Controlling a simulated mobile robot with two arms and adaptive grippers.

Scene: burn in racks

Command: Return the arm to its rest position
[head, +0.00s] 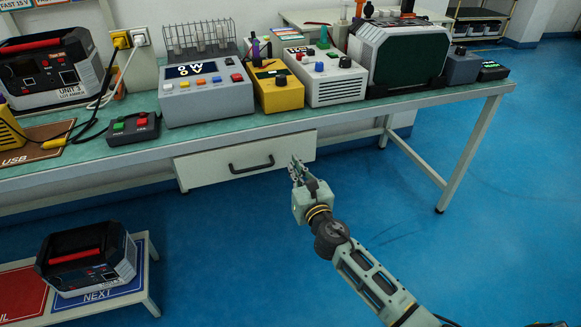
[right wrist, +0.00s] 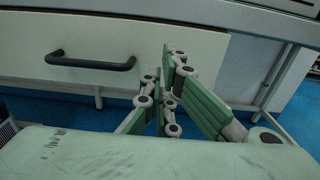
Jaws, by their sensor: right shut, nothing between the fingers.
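My right gripper (head: 297,168) is in front of the workbench, beside the right end of a white drawer (head: 215,168) with a black handle (head: 251,165). The drawer's front and handle (right wrist: 92,62) also show in the right wrist view. The fingers of my right gripper (right wrist: 168,92) are together there and hold nothing; they look apart from the handle. My right arm reaches in from the lower right of the head view. My left gripper is not in either view.
The workbench (head: 345,112) carries a grey control box (head: 205,100), a yellow meter (head: 278,92), a white instrument (head: 328,82) and a large green-fronted unit (head: 410,58). A low stand (head: 148,283) holds a black and grey power unit (head: 88,262) at lower left. The blue floor at right is clear.

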